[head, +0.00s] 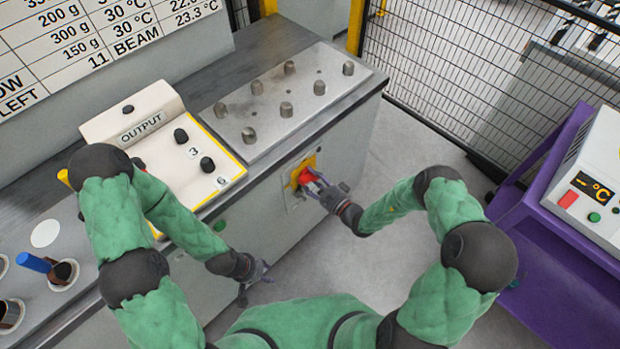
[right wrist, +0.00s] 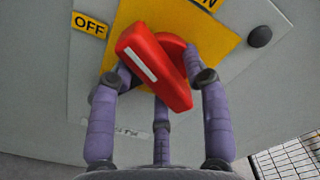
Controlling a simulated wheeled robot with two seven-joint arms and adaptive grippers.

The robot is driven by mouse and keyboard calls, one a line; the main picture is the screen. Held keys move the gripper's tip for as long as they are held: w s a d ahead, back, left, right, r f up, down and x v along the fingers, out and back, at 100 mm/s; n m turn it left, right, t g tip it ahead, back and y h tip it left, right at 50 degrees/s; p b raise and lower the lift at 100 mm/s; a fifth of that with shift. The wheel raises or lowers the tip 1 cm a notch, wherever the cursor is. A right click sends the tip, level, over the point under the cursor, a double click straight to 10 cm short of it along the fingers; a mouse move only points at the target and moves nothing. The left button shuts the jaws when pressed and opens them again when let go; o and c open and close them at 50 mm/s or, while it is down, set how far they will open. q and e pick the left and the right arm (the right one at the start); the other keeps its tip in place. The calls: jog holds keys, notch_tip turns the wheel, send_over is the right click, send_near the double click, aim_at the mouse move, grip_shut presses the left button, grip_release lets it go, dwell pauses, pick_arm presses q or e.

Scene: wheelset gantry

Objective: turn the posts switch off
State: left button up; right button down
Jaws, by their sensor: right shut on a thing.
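The posts switch is a red rotary handle (head: 307,175) on a yellow plate, on the front face of the grey cabinet. In the right wrist view the red handle (right wrist: 150,65) has a white stripe and lies tilted, its striped end toward the upper left. An OFF label (right wrist: 90,25) is left of that end; a second label, partly cut off, is at the top right. My right gripper (head: 319,187) is shut on the handle, its purple fingers on both sides of it. My left gripper (head: 264,272) hangs low before the cabinet, touching nothing visible; its opening is unclear.
The cabinet top (head: 266,128) carries several grey posts. A sloped OUTPUT panel (head: 150,128) with black knobs stands left of it. A purple stand (head: 565,245) with a temperature unit (head: 595,185) is at the right. A black mesh fence (head: 450,80) closes the back.

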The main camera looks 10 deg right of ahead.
jog(key=n, duration=0.5)
jog(key=shift+s+a+f+n, duration=0.1)
jog(key=shift+s+f+n, duration=0.15)
jog(key=shift+f+n, duration=0.15)
dwell(0.4)
jog(key=c, duration=0.9)
grip_release()
jog(key=shift+w+r, duration=0.1)
jog(key=shift+w, duration=0.05)
jog(key=shift+w+d+r, duration=0.1)
jog(key=shift+d, duration=0.1)
jog(key=v, duration=1.2)
